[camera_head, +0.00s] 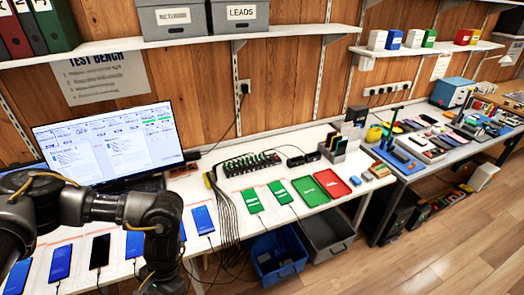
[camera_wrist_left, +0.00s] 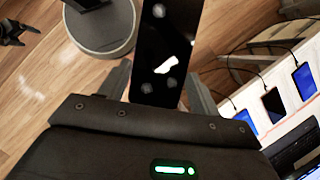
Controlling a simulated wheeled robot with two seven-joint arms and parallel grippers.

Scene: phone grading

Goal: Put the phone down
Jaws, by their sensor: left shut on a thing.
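The phone (camera_wrist_left: 160,50) is dark, with several pale round spots and a white patch on the face toward the camera. My left gripper (camera_wrist_left: 155,82) is shut on its lower end, a finger on each side, and holds it above the wooden floor in the left wrist view. In the head view my left arm comes in at the lower left; its fingers and the held phone are hidden or out of frame. A dark two-pronged gripper, seemingly my right one (camera_wrist_left: 18,33), shows at the wrist view's top left corner, prongs apart, small and partly cut off.
On the white bench (camera_head: 225,187) a row of phones with cables runs along the front, mostly blue-screened, one black (camera_head: 99,251). Further right lie two green-screened phones (camera_head: 252,201), a green tray (camera_head: 308,190) and a red tray (camera_head: 332,184). A monitor (camera_head: 110,142) stands behind. Bins (camera_head: 277,254) sit below.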

